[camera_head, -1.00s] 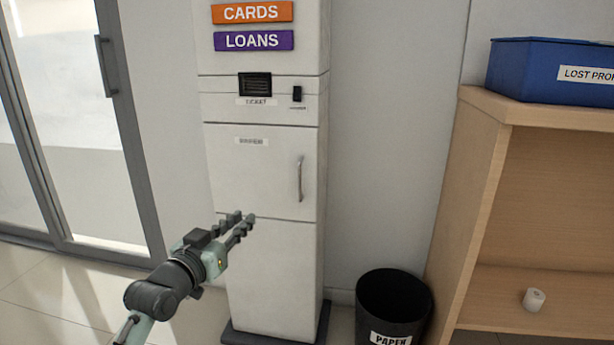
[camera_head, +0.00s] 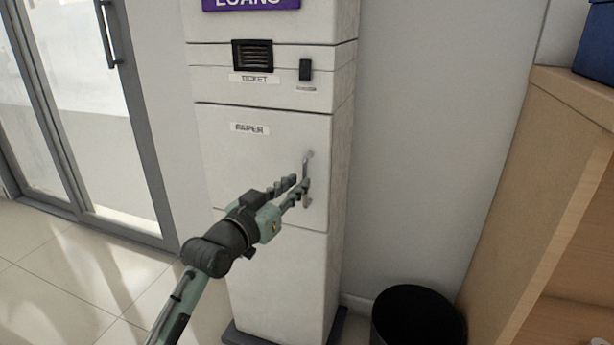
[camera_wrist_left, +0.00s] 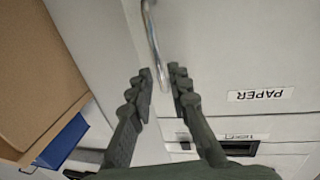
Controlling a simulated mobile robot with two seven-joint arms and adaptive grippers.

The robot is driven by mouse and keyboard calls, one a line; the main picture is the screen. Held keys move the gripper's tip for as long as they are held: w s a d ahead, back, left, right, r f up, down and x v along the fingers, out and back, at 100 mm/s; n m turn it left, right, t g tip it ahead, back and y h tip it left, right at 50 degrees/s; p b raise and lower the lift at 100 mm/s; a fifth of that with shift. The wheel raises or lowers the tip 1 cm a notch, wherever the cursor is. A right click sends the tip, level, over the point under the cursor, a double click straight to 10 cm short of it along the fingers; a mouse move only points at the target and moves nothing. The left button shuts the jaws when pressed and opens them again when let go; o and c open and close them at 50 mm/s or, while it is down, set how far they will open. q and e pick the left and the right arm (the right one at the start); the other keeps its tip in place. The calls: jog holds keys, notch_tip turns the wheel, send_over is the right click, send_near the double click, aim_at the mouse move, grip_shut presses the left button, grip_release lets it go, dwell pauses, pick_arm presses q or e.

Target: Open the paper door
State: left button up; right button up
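The paper door (camera_head: 255,165) is a white panel on the tall kiosk, with a PAPER label at its upper left. It looks closed. Its vertical metal handle (camera_head: 308,160) is at the door's right side. My left gripper (camera_head: 299,187) is at the handle's lower half and hides part of it. In the left wrist view the gripper (camera_wrist_left: 160,78) is open, its two fingers apart. There the handle (camera_wrist_left: 153,45) runs down toward the gap between the fingertips, and the door (camera_wrist_left: 225,50) lies behind. Contact cannot be told. My right gripper is not in view.
A black bin (camera_head: 415,318) stands at the right of the kiosk's foot. A wooden shelf (camera_head: 545,150) is farther right. A glass door (camera_head: 95,110) with a grey frame is at the left. Above the paper door is a ticket slot (camera_head: 252,55).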

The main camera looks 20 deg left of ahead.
aim_at(305, 203)
pick_arm(q)
jog(key=shift+x, duration=2.15)
grip_shut()
